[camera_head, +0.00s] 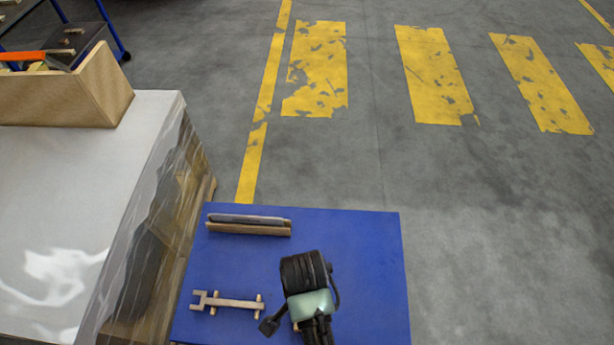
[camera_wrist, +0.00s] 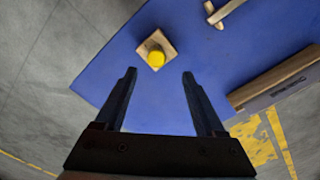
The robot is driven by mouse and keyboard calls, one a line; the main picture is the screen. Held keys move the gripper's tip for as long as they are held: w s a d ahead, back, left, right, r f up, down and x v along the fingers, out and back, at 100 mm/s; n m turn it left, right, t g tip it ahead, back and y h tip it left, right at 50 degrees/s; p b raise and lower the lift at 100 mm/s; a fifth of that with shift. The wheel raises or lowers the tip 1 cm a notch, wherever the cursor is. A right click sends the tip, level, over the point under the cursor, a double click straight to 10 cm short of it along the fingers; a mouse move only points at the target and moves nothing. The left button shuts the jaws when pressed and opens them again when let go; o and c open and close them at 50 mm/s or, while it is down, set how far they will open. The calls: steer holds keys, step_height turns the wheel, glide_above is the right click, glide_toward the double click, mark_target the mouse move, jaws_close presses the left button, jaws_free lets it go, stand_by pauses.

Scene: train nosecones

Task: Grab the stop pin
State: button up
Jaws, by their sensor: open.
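In the wrist view, a round yellow knob, which looks like the top of the stop pin (camera_wrist: 156,58), sits on a small square wooden block (camera_wrist: 143,51) on the blue tabletop (camera_wrist: 210,60). My gripper (camera_wrist: 159,74) is open and empty, with its two dark fingers apart. The knob shows just beyond the fingertips, roughly centred between them. The gap in depth between them is hard to judge. In the head view, my wrist stands over the blue table (camera_head: 370,250) and hides the knob and its block.
A wrench-like piece (camera_head: 230,302) lies on wooden supports left of my wrist. A long narrow wooden holder (camera_head: 248,225) is at the table's back left. A white-topped pallet load (camera_head: 70,190) with a wooden box (camera_head: 65,95) stands left. Open floor lies right.

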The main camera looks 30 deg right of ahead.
step_height(320, 180, down, 3)
steer(key=shift+f, duration=0.1)
steer(key=f, duration=0.3)
steer(key=f+p, duration=0.1)
steer(key=shift+s+f, duration=0.15)
steer(key=shift+s, duration=0.2)
steer(key=shift+f, duration=0.5)
jaws_close()
